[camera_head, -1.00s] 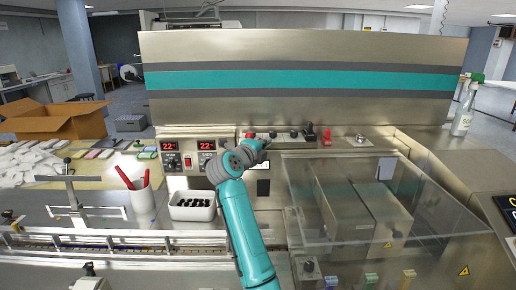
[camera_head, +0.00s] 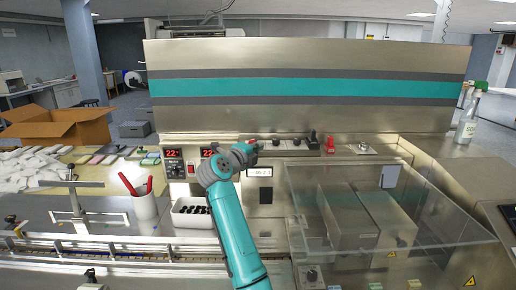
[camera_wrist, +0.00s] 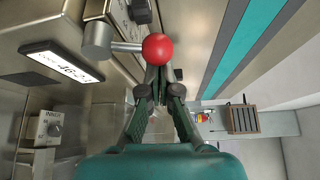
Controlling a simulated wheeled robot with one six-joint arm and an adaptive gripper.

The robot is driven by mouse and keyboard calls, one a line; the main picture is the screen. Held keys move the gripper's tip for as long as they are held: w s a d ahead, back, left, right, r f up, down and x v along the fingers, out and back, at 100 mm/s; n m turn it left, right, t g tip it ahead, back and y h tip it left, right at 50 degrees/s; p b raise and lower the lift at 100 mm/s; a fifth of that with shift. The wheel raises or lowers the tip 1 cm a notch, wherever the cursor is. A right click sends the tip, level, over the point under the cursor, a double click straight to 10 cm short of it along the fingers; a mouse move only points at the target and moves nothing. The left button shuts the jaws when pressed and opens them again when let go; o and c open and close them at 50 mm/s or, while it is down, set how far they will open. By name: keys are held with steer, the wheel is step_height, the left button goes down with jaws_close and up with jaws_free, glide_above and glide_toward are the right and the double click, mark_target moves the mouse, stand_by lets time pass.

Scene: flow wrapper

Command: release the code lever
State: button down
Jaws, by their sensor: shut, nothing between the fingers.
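In the wrist view, the code lever shows as a red ball (camera_wrist: 159,48) on a short metal rod from a grey cylindrical hub. My gripper (camera_wrist: 163,78) is shut and empty, its fingertips at the lower edge of the ball in the picture. I cannot tell whether they touch it. In the head view, my gripper (camera_head: 249,151) is at the machine's front panel, just above the display (camera_head: 260,172). A small patch of red (camera_head: 250,141) shows there, mostly hidden by my wrist.
Dark knobs (camera_head: 295,142) and a red handle (camera_head: 330,145) stand along the panel to the right. A clear guard (camera_head: 420,220) covers the machine's right side. A white bin (camera_head: 192,216) of black parts and a cup (camera_head: 145,208) with red-handled tools stand left of my arm.

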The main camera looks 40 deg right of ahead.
steer(key=shift+w+a+r+n+h, duration=0.15)
steer(key=shift+n+h, duration=0.15)
steer(key=shift+n, duration=0.1)
steer(key=shift+w+a+r+n+t+h, duration=0.1)
steer(key=shift+w+a+n+t+h, duration=0.6)
steer(key=shift+n, duration=1.4)
steer(key=shift+w+a+n+t+h, duration=0.1)
steer(key=shift+w+a+n+t, duration=0.2)
steer(key=shift+a+n+t, duration=1)
steer(key=shift+w+a+r+n+t+h, duration=0.1)
steer(key=shift+w+a+n+t+h, duration=0.3)
steer(key=shift+n+t, duration=1.6)
steer(key=shift+w+d+n+g, duration=0.15)
steer(key=shift+n+g, duration=0.75)
steer(key=shift+n, duration=0.1)
